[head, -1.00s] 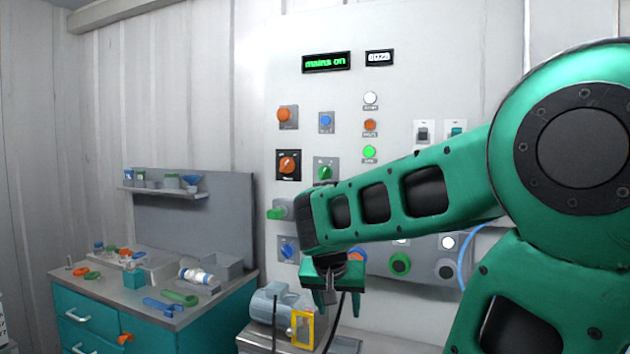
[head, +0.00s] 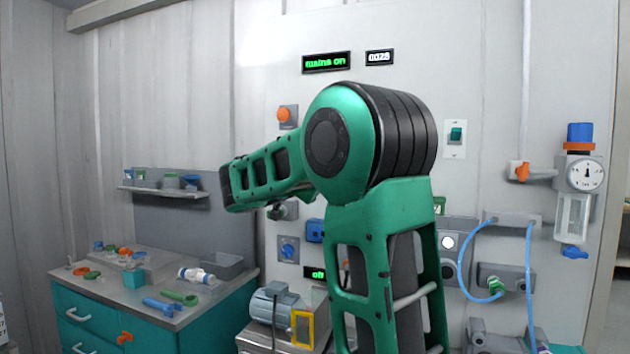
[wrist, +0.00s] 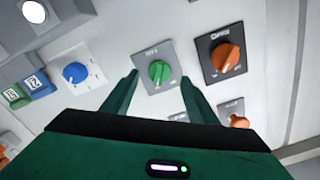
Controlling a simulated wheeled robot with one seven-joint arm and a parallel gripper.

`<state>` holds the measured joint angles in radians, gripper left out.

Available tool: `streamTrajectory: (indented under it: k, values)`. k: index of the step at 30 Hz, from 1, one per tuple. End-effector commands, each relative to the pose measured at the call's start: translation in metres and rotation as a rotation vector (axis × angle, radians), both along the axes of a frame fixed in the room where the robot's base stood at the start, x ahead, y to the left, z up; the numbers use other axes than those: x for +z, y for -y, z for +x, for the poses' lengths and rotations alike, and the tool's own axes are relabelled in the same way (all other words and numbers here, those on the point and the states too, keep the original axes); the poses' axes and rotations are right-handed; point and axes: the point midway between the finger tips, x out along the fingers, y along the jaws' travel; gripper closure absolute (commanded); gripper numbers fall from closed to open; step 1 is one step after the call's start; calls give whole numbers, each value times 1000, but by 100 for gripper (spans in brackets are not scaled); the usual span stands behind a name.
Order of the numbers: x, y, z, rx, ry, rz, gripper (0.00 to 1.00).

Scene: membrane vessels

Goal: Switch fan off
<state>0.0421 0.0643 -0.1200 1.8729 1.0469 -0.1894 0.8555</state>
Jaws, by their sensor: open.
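A green rotary knob (wrist: 159,72) on a grey plate sits between my fingertips in the wrist view. A pale mark shows on it, and its label is too small to read with certainty. My gripper (wrist: 160,78) is open, one finger on each side of the knob. I cannot tell whether the fingers touch it. In the head view my arm hides the gripper and this knob. I cannot tell from a readable label which control is the fan's.
An orange knob (wrist: 227,57) on a black plate is close to the right finger; a blue knob (wrist: 75,72) is on the left. A display (head: 326,62) reads "mains on"; a lower one (head: 317,274) reads "off". A teal cabinet (head: 210,318) with tools stands left.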

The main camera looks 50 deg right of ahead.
Motion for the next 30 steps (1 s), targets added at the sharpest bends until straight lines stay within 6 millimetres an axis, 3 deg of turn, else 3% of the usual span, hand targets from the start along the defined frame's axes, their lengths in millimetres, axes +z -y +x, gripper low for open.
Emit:
streamTrajectory:
  k: [3, 9, 21, 22, 27, 30]
  values:
    - [0, 20, 7, -2, -1, 1, 47]
    - [0, 40, 16, 0, -1, 1, 47]
    - [0, 46, 19, 1, -2, 1, 47]
    - [0, 46, 19, 1, -2, 1, 49]
    - [0, 46, 19, 2, -1, 1, 87]
    - [0, 46, 20, 2, -1, 1, 87]
